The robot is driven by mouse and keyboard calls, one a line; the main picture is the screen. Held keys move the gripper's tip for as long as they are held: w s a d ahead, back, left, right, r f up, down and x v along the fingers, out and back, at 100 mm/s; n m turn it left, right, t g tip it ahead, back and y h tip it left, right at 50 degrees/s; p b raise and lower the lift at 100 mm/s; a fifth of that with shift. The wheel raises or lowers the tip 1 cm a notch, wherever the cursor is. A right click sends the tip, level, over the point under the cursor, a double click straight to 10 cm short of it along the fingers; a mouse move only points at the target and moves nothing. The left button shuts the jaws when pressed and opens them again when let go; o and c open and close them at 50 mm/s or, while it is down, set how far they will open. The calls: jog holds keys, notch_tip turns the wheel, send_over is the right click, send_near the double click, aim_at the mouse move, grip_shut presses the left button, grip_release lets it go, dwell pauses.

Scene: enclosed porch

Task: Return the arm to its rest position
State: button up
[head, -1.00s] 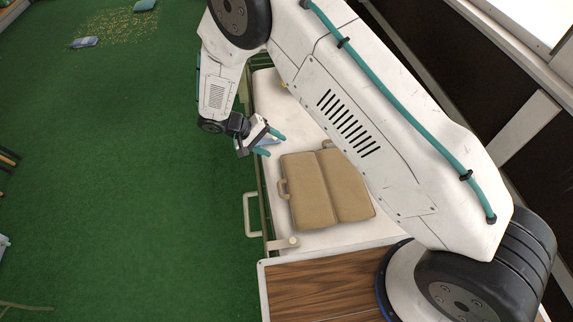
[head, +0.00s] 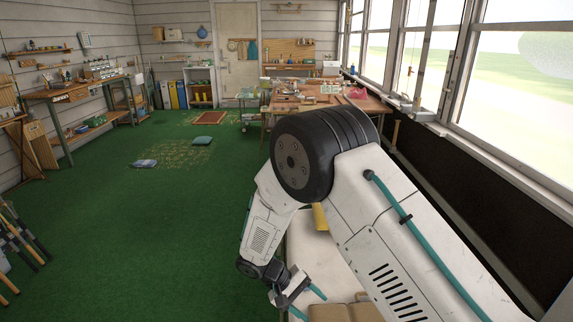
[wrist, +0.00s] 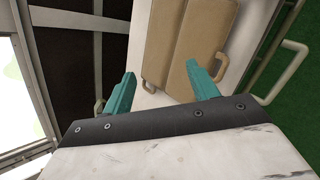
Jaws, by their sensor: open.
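My gripper (head: 304,301) is at the lower middle of the head view, at the end of my white arm. Its two teal fingers stand apart, with nothing between them. In the wrist view the open gripper (wrist: 165,90) points toward a tan two-part case (wrist: 190,35) lying on a white surface (wrist: 150,112). The fingertips appear apart from the case, though the right one overlaps its edge in the picture. In the head view only the top of the case (head: 345,312) shows at the bottom edge. My arm is bent at its big black joint and hides part of the white surface.
A cluttered wooden table (head: 330,106) stands ahead near the windows. A workbench (head: 90,88) lines the left wall. A green cushion (head: 202,141) and a grey-blue packet (head: 144,163) lie on the green floor. The floor left of my arm is mostly clear.

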jog(key=s+d+r+g+y, duration=0.1)
jog(key=s+d+r, duration=0.2)
jog(key=r, duration=0.5)
jog(key=s+d+r+g+y, duration=0.1)
jog(key=s+d+r+y, duration=0.15)
jog(key=r, duration=0.55)
jog(key=s+d+r+m+t+y, duration=0.2)
jog(key=s+d+r, duration=0.5)
jog(key=s+r, duration=0.3)
jog(key=s+d+r+m+t+y, duration=0.2)
jog(key=s+d+r+t+y, duration=0.1)
jog(key=s+d+r, duration=0.4)
jog(key=s+r, duration=0.3)
jog(key=shift+s+d+r+m, duration=0.15)
jog(key=shift+d+r+m, duration=0.15)
jog(key=shift+r, duration=0.1)
jog(key=shift+y, duration=0.25)
